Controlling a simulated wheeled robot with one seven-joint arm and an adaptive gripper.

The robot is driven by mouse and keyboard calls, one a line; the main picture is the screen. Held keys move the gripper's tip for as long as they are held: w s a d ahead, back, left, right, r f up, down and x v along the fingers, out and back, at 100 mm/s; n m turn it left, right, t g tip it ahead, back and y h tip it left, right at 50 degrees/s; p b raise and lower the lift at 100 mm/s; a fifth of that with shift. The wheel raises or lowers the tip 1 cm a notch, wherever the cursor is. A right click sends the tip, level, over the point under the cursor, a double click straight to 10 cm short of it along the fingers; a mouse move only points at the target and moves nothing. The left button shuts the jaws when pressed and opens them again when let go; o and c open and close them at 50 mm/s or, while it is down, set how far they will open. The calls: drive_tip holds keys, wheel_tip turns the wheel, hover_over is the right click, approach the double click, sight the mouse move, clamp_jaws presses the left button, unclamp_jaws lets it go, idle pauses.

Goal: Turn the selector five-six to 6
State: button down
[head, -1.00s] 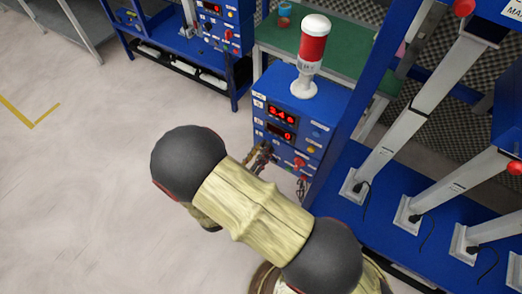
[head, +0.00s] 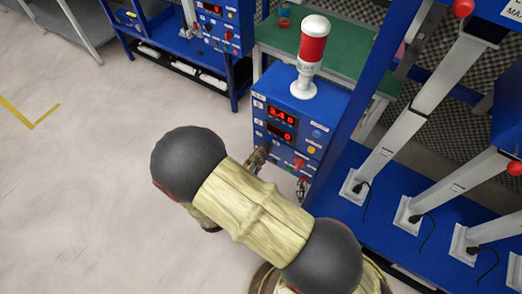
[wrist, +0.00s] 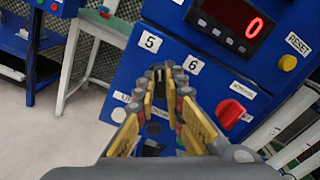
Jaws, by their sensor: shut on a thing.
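The selector five-six is a small dark knob (wrist: 159,77) with a pale mark, just below the white labels 5 (wrist: 150,41) and 6 (wrist: 195,66) on the blue panel in the wrist view. Its pale mark seems to lean towards the 5, but the fingers hide much of the knob. My gripper (wrist: 160,84) has its yellow and grey fingers on either side of the knob, shut on it. In the head view my gripper (head: 259,156) is at the panel's lower left front, and my arm hides part of it.
The blue control box (head: 318,112) carries red displays and a red-and-white beacon (head: 313,55) on top. A red knob (wrist: 230,112) and a yellow reset button (wrist: 287,62) sit right of my fingers. A blue frame with pale posts (head: 400,145) stands close on the right. Floor is clear left.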

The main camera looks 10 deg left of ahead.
drive_tip(key=shift+m, duration=0.4)
drive_tip(key=m+b, duration=0.2)
drive_tip(key=m, duration=0.9)
drive_tip(key=shift+d, duration=0.15)
idle(0.4)
drive_tip(key=c, duration=1.9)
unclamp_jaws()
drive_tip(key=shift+s, duration=0.1)
